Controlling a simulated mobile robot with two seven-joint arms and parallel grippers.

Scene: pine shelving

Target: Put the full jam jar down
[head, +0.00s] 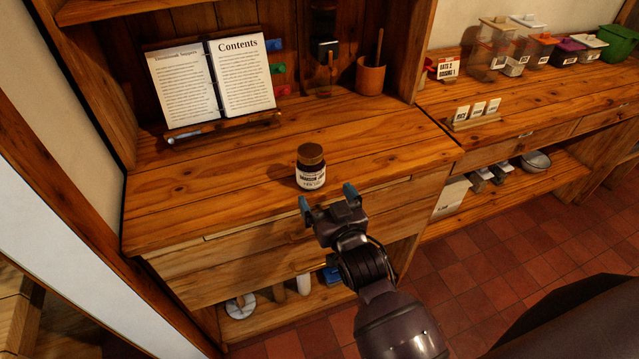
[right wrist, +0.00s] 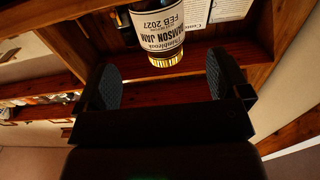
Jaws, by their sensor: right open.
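The jam jar (head: 311,168) stands upright on the wooden worktop, near its front edge. It has dark contents, a brown lid and a white label. In the right wrist view the jar (right wrist: 156,35) appears upside down, and its label reads "Damson Jam" and "Feb 2027". My right gripper (head: 327,197) is open and empty just in front of the jar. In the right wrist view its two fingers (right wrist: 162,82) are spread wide, with the jar beyond their tips and apart from them. My left gripper is not in view.
An open recipe book (head: 215,85) rests on a stand at the back of the worktop (head: 200,205). A wooden pot (head: 370,77) stands at the back right. White label cards (head: 477,112) and several lidded tubs stand on the right counter. The worktop around the jar is clear.

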